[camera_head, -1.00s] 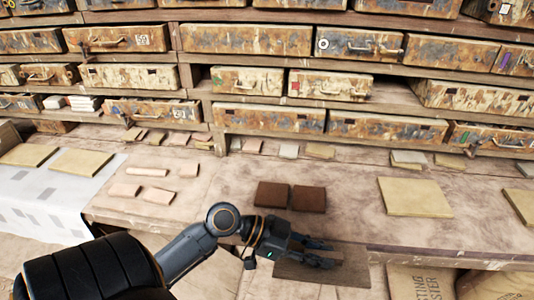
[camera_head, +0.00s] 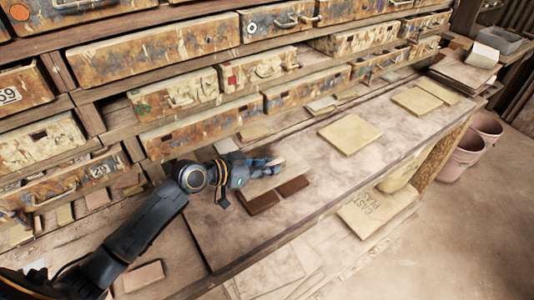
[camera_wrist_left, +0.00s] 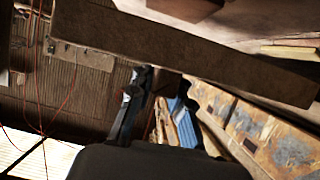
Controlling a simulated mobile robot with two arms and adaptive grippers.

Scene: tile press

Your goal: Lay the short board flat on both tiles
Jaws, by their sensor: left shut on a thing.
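Two dark brown tiles, the left one (camera_head: 263,203) and the right one (camera_head: 294,187), lie side by side on the bench. The short board (camera_head: 268,184) is at the far side of the tiles and hides part of them; its colour is close to the bench top. My left gripper (camera_head: 272,167) is shut on the board at its far side. In the left wrist view the board (camera_wrist_left: 190,52) is a long brown plank across the top, with part of a tile (camera_wrist_left: 185,8) beyond it. I cannot tell whether board and tiles touch. My right gripper is not in view.
The bench (camera_head: 330,185) is clear right of the tiles. A tan slab (camera_head: 349,134) lies further right. Worn drawers (camera_head: 200,129) stand close behind my left gripper. A sack (camera_head: 375,210) lies below the front edge, and pink buckets (camera_head: 470,148) stand at the right.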

